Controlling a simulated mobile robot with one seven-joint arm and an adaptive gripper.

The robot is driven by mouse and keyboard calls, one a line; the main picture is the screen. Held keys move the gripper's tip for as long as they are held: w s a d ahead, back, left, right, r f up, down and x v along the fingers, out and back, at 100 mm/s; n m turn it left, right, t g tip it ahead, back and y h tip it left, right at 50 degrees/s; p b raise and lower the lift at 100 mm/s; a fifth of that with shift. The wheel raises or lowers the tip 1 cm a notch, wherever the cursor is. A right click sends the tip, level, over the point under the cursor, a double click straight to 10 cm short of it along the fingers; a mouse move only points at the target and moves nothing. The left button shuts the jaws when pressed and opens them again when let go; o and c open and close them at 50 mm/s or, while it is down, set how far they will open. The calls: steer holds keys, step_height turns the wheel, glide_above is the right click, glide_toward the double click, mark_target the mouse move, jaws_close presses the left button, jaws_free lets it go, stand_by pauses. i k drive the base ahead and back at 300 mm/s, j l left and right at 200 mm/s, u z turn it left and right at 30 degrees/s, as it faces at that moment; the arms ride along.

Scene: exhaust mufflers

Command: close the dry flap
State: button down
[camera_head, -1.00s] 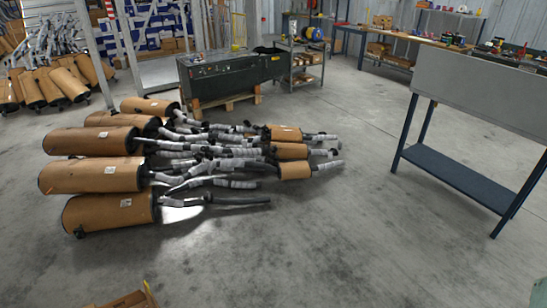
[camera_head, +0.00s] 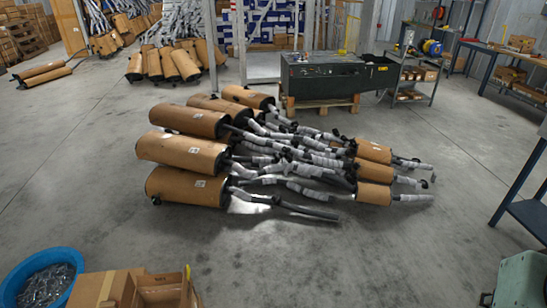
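My gripper is not in view. I cannot pick out a thing that is clearly the dry flap. An open cardboard box (camera_head: 160,291) stands at the bottom edge, cut off by the frame, with raised cardboard edges and a thin yellow strip at its right corner. A second cardboard box (camera_head: 98,288) stands against its left side. I cannot tell whether either one carries the flap.
Cardboard-wrapped mufflers (camera_head: 185,188) lie piled on the floor ahead. A blue tub (camera_head: 42,278) of small metal parts is at the bottom left, a grey-green object (camera_head: 522,280) at the bottom right. A dark machine (camera_head: 325,78) stands behind.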

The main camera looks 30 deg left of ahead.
mark_target(166, 278)
steer(key=i+j+u, duration=0.1)
steer(key=i+u, duration=0.35)
steer(key=u, duration=0.2)
steer(key=i+u, duration=0.55)
steer(key=u, duration=0.15)
steer(key=i+j+u, duration=0.1)
steer(key=u, duration=0.25)
steer(key=i+l+u, duration=0.1)
steer(key=i+u, duration=0.25)
steer(key=k, duration=0.1)
